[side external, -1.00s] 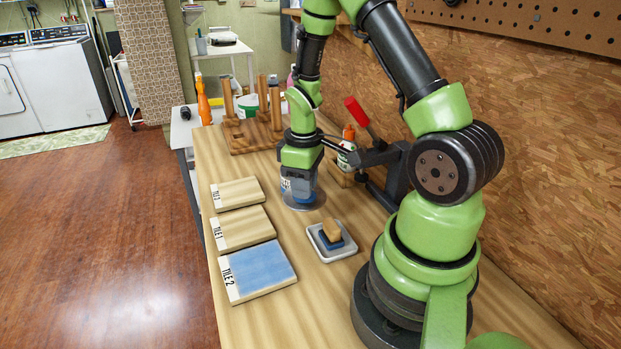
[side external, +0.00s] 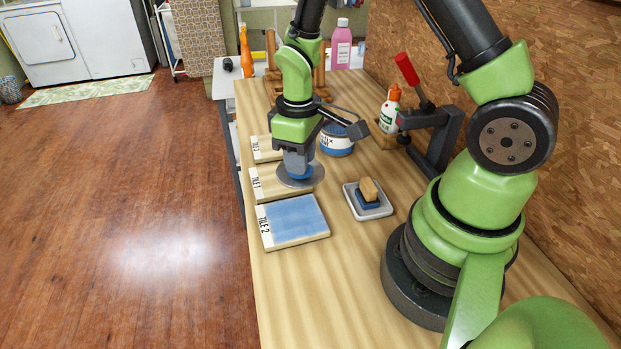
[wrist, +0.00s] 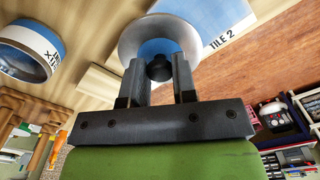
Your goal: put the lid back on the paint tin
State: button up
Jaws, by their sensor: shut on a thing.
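My gripper (side external: 297,163) is shut on the black knob of the lid (side external: 294,182), a round grey disc with a blue centre. The lid is held roughly level over the inner end of the TILE 1 board, near TILE 2. The wrist view shows the knob between the two fingers (wrist: 159,72) and the lid (wrist: 185,34) beyond them. The paint tin (side external: 337,149), blue with a white label, stands on the bench behind and right of the lid, apart from it. My gripper hides part of the lid.
The TILE 2 board (side external: 292,221) lies in front. A glue bottle (side external: 389,112) and a red-handled clamp (side external: 436,135) stand beyond. The bench front is clear.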

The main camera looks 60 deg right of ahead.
jog(key=w+d+r+n, duration=0.1)
jog(key=d+r, duration=0.2)
jog(key=d, duration=0.7)
jog(key=w+d+r+n, duration=0.1)
jog(key=w+d+r, duration=0.1)
jog(key=d, duration=0.8)
jog(key=shift+s+d+f, duration=0.1)
jog(key=shift+f, duration=1.4)
jog(key=shift+d+f, duration=0.1)
jog(key=shift+f, duration=1.4)
jog(key=shift+f, duration=0.15)
jog(key=o, duration=1.5)
jog(key=shift+c, duration=0.2)
notch_tip(320, 180, up, 7)
